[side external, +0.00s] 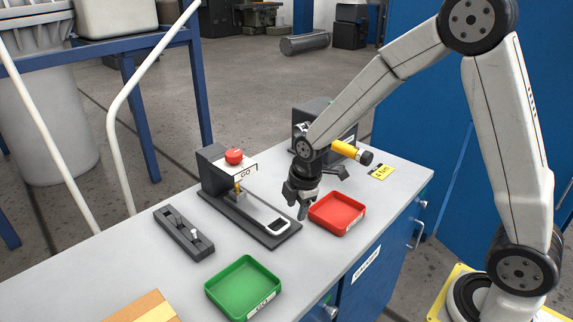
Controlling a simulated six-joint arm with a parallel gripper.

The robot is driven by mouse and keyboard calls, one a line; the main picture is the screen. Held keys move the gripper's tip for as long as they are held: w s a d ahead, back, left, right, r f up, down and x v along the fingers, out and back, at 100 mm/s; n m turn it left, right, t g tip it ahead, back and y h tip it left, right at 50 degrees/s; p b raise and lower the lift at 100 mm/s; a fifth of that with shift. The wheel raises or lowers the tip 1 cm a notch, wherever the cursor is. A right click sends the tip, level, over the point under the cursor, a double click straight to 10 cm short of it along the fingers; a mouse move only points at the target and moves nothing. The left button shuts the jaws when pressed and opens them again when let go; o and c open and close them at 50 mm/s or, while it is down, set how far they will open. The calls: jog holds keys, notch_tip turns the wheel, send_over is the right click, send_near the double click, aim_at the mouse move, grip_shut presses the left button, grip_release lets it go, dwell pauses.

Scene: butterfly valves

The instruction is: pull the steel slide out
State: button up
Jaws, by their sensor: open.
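The steel slide (258,214) lies along the dark base of a test fixture (212,170) on the grey bench. Its loop-shaped end (276,226) is at the front right end of the base. A red knob (234,156) tops the fixture above a white plate marked GO. A small brass-coloured part (238,188) shows under that plate. My gripper (297,203) is open and points down, above and behind the loop end, apart from it as far as I can tell. Nothing shows between its fingers.
A red tray (345,231) stands close right of my gripper. A green tray (211,288) is at the front. A dark machine (312,108) stands behind my wrist. A cardboard piece (128,310) lies front left.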

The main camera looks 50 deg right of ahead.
aim_at(282, 229)
jog(key=shift+w+f+n, duration=0.25)
jog(key=shift+w+n, duration=0.5)
jog(key=shift+n, duration=0.1)
jog(key=shift+w+f+n, duration=0.25)
jog(key=shift+w+n, duration=0.45)
jog(key=shift+n, duration=0.15)
jog(key=shift+f, duration=0.1)
jog(key=shift+x, duration=3.8)
grip_shut()
